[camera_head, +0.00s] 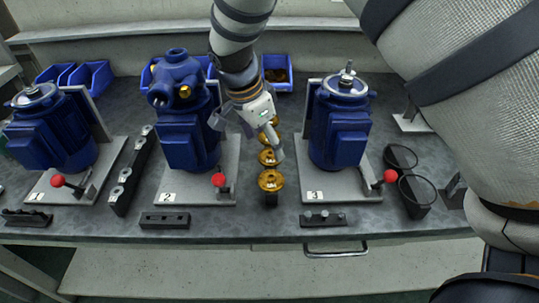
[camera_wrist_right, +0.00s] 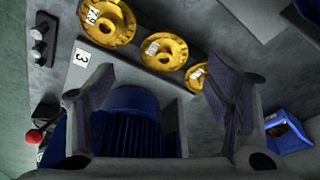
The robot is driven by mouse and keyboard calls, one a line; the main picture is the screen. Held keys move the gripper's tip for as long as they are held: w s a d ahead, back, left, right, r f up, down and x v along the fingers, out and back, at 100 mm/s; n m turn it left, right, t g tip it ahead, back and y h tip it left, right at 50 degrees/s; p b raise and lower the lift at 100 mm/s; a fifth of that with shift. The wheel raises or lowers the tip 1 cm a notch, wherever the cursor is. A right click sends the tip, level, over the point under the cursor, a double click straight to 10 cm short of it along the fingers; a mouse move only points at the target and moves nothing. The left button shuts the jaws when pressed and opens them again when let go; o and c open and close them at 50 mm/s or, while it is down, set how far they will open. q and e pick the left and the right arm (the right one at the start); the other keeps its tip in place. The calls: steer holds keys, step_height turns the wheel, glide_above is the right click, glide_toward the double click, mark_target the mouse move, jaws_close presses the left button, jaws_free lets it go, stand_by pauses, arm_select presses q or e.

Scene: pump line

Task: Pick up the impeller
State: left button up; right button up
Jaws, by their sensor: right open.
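Several brass impellers stand in a row between pump stations 2 and 3. The nearest impeller (camera_head: 270,181) is the clearest, with another impeller (camera_head: 268,157) behind it. Farther ones are partly hidden by my right gripper (camera_head: 248,134). The right wrist view shows a large impeller (camera_wrist_right: 107,22), a middle impeller (camera_wrist_right: 163,52) and a smaller-looking one (camera_wrist_right: 196,75), partly behind a finger. Labels show on them. My right gripper, also in the right wrist view (camera_wrist_right: 160,80), is open and empty, its fingers spread above the far end of the row. My left gripper is out of view.
Blue motors stand on plates at station 1 (camera_head: 52,132), station 2 (camera_head: 187,130) and station 3 (camera_head: 339,125), with red-knobbed levers. Blue bins (camera_head: 88,75) are at the back. A dark stand with rings (camera_head: 417,188) is at right. Bare tabletop shows in front of the impellers.

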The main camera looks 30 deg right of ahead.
mark_target(270, 153)
steer(key=x, duration=0.4)
steer(key=shift+w+f, duration=0.15)
steer(key=shift+w, duration=0.1)
steer(key=c, duration=1.2)
